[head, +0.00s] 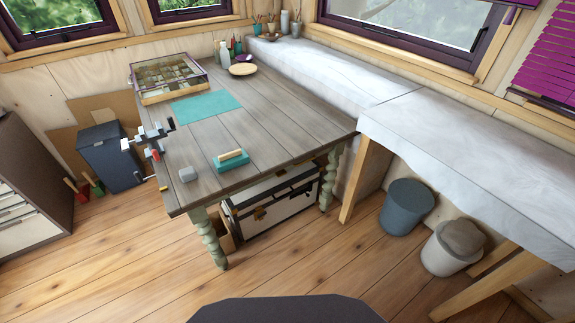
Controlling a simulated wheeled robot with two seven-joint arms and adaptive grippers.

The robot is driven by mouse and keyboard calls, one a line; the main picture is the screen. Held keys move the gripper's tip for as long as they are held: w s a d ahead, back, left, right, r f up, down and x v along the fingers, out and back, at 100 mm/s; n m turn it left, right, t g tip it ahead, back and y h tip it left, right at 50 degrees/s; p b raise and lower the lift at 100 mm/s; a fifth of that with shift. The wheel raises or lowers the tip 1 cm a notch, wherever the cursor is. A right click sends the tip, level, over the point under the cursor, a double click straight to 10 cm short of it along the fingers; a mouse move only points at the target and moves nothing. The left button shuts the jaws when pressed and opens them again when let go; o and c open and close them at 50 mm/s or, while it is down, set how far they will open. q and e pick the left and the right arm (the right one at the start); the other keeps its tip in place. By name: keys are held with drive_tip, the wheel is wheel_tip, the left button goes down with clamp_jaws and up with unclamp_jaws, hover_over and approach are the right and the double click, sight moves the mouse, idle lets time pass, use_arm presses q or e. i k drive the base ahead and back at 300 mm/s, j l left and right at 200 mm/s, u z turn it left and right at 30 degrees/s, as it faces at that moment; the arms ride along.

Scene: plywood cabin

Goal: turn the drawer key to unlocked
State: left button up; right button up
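No drawer key can be made out in the head view. A dark cabinet with pale drawer fronts (30,233) stands at the left edge, partly cut off by the frame. Its drawers look shut, and I cannot make out a lock or key on it. Neither of my grippers is in view.
A wooden table (270,125) with green legs holds a glass-topped case (168,78), a teal mat (206,106), a teal block with a wooden handle (231,160) and metal clamp-like hardware (150,137). A dark box (108,157) and two buckets (407,207) stand on the floor. Front floor is clear.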

sight(280, 174)
drive_tip(key=i+l, duration=0.25)
drive_tip(key=l, duration=0.15)
drive_tip(key=i+l, duration=0.3)
drive_tip(key=l, duration=1.25)
drive_tip(key=i+z, duration=0.05)
